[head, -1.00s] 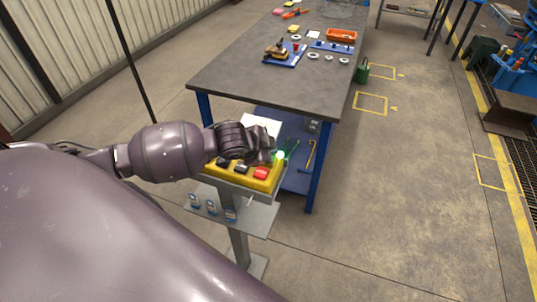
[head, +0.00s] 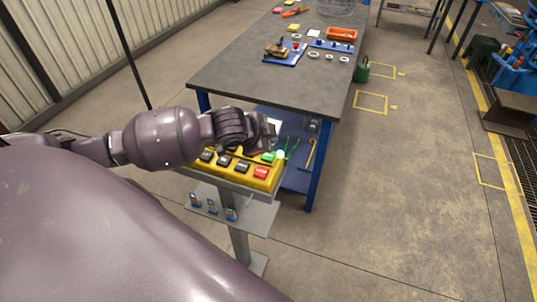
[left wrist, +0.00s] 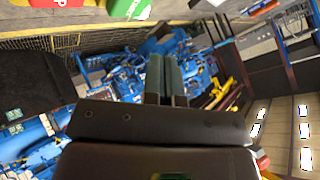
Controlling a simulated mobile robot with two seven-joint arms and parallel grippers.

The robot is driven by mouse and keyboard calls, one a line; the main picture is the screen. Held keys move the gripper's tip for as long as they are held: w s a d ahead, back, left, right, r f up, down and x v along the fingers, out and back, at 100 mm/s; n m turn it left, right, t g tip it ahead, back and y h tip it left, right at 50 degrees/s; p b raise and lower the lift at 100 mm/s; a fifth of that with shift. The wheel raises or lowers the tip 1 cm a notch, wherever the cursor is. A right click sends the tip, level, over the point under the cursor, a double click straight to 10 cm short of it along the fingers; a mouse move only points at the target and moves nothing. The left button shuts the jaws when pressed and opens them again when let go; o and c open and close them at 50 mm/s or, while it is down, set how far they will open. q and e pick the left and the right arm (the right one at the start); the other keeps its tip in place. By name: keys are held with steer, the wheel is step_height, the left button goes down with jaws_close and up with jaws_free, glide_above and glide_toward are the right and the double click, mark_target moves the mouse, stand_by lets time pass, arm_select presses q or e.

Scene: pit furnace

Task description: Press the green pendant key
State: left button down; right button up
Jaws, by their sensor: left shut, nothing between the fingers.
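The yellow pendant box (head: 236,175) sits on a grey stand. Its top carries dark keys, a red key (head: 261,172) and the green key (head: 267,157) near its right end. A bright green-white light (head: 280,154) glows beside the green key. My left gripper (head: 270,142) is just above and behind the green key, apart from it as far as I can tell. In the left wrist view, its fingers (left wrist: 166,80) are shut and empty. The green key (left wrist: 130,8) and red key (left wrist: 55,3) show at that view's top edge. My right gripper is not in view.
A shelf (head: 240,215) with several small padlock-like items is below the pendant.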

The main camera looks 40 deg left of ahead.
arm_select(q)
steer(key=shift+r, duration=1.1)
